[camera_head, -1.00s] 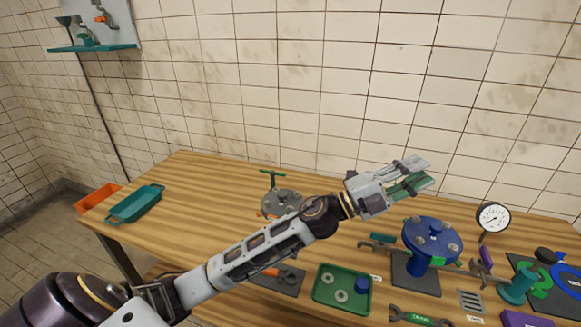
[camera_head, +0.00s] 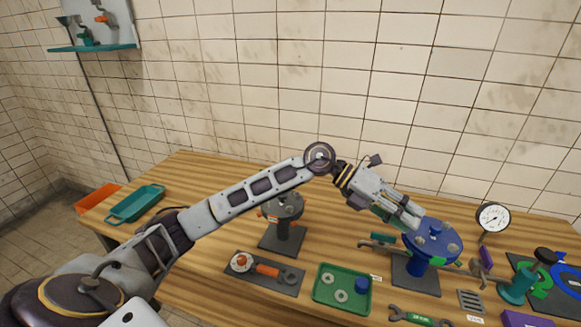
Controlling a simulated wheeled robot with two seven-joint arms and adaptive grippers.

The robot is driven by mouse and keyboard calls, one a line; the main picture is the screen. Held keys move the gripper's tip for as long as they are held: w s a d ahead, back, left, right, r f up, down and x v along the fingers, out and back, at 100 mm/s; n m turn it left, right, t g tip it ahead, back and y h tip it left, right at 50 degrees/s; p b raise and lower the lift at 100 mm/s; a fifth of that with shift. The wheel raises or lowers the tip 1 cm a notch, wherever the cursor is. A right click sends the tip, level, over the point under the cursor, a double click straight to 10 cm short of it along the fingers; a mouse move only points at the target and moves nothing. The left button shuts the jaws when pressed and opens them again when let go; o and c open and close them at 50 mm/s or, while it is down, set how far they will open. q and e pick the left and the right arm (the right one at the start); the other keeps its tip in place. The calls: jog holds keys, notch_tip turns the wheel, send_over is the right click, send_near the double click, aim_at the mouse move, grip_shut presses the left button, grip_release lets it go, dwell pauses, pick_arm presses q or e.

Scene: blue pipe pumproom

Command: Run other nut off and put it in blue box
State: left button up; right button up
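A blue round flange on a stand (camera_head: 432,243) is at the right of the bench, with small grey nut-like pieces on its top; one (camera_head: 452,247) shows at its right side. My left gripper (camera_head: 412,218) reaches in from the left and points down to the right, its fingertips at the flange's upper left edge. I cannot tell whether it touches the flange, how far its fingers are apart or whether they hold anything. A shallow teal tray (camera_head: 122,216) lies at the far left; I make out no clearly blue box. My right gripper is not in view.
A green tray (camera_head: 318,297) holds grey rings and a blue cylinder. A grey flange stand (camera_head: 284,207) is under my forearm. A tool board (camera_head: 290,283), wrench (camera_head: 418,318), pressure gauge (camera_head: 493,217) and teal valve part (camera_head: 514,290) are around. An orange bin (camera_head: 95,198) is far left.

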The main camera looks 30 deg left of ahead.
pick_arm(q)
jog(key=w+a+f+y, duration=0.2)
jog(key=a+f+y, duration=0.15)
jog(key=a, duration=0.25)
notch_tip(320, 180, up, 4)
jog(key=n+y, duration=0.3)
jog(key=y, duration=0.7)
send_over(289, 210)
jog(key=w, duration=0.1)
jog(key=shift+w+a+g, duration=0.15)
jog(key=shift+a+g, duration=0.05)
jog(key=shift+g, duration=0.2)
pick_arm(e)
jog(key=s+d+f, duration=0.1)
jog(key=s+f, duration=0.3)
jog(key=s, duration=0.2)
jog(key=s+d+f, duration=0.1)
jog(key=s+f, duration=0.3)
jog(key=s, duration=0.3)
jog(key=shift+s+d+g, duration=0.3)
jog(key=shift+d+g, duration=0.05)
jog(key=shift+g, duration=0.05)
pick_arm(q)
jog(key=shift+f, duration=0.2)
jog(key=shift+f+p, duration=0.45)
jog(key=shift+f, duration=6.3)
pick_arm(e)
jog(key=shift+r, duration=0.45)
pick_arm(q)
jog(key=shift+c, duration=0.4)
